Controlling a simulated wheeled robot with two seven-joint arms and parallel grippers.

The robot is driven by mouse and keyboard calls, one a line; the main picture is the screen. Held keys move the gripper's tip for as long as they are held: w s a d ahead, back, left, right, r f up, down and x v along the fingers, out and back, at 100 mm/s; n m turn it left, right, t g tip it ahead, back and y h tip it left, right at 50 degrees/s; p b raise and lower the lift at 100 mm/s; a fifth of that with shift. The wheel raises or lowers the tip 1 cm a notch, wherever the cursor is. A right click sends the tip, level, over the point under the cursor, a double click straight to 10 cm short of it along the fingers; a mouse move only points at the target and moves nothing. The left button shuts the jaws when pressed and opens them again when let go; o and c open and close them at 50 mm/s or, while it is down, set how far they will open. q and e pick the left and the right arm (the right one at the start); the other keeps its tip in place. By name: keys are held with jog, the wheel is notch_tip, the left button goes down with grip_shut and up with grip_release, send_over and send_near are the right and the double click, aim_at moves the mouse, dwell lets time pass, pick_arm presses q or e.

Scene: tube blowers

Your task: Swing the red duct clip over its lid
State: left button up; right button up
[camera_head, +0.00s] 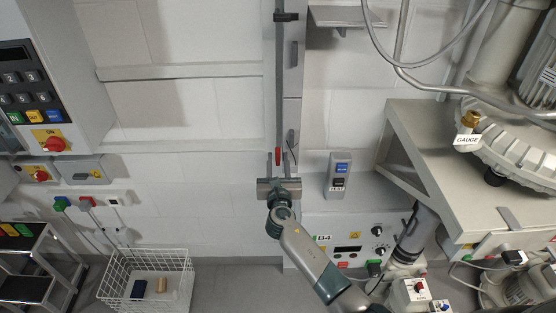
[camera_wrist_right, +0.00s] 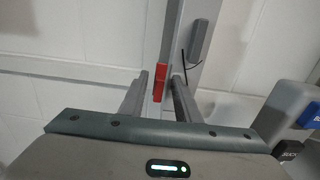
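The red duct clip (camera_head: 278,155) is a small upright red piece on the vertical grey duct (camera_head: 281,90) on the wall. It also shows in the right wrist view (camera_wrist_right: 159,82), near the duct (camera_wrist_right: 172,35). My right gripper (camera_head: 277,161) is open in front of the clip. In the right wrist view its two fingers (camera_wrist_right: 159,88) stand apart, one on each side of the clip, with gaps visible. I cannot tell how far the fingertips are from the wall. The lid cannot be told clearly from the duct. My left gripper is not in view.
A large machine on a beige housing (camera_head: 470,165) fills the right side. A white wire basket (camera_head: 148,280) stands lower left. The wall left of the duct is mostly free.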

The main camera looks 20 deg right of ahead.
jog(key=shift+w, duration=0.1)
jog(key=shift+c, duration=0.6)
grip_shut()
jog(key=shift+d+m, duration=0.1)
jog(key=shift+m, duration=0.2)
jog(key=shift+s+d+f+m+b, duration=0.15)
jog(key=shift+d+f+m+b, duration=0.3)
jog(key=shift+m+b, duration=1.9)
jog(key=shift+s+d+f+m+b, duration=0.1)
jog(key=shift+d+f+m+b, duration=0.3)
jog(key=shift+m+b, duration=1.95)
jog(key=shift+s+d+f+m+b, duration=0.25)
jog(key=shift+f+m+b, duration=0.35)
jog(key=shift+m, duration=3.4)
jog(key=shift+w+r, duration=0.1)
